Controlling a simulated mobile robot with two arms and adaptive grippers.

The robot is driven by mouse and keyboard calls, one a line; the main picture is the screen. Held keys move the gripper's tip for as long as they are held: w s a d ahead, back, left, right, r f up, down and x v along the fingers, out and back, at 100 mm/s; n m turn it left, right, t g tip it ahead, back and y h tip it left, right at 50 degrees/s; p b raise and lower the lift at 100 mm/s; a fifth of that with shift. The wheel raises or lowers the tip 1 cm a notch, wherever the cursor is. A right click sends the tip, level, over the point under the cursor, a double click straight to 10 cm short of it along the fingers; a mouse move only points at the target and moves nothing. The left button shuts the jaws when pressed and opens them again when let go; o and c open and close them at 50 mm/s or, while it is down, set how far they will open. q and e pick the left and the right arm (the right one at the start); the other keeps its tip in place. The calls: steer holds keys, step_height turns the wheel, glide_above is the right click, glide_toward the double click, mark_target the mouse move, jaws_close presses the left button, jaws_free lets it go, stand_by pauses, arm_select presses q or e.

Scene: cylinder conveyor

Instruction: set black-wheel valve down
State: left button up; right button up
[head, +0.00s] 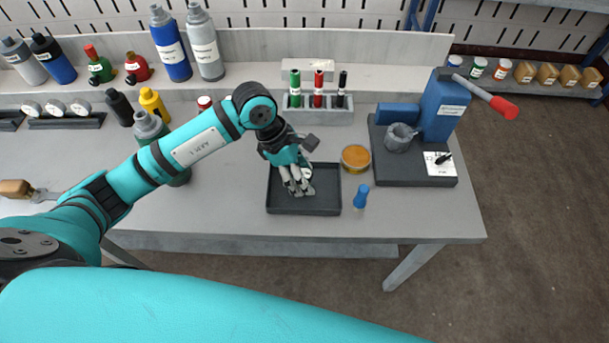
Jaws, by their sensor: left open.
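My left gripper (297,188) points down over the dark shallow tray (330,207) on the workbench. Its grey fingers are open and low, inside the outline of the tray. A small green and white patch (307,172) shows beside the fingers, partly hidden by them; I cannot tell whether it is the black-wheel valve or whether the fingers touch it. No black wheel shows clearly at the gripper. My right gripper is not in view.
An amber round dish (356,158) and a blue small bottle (361,196) stand just right of the tray. A blue press (442,108) with a red-tipped lever is farther right. Behind is a rack of markers (318,115). Bottles line the back shelf.

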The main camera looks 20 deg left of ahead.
arm_select(q)
steer(key=b+v, duration=0.1)
steer(key=v, duration=1)
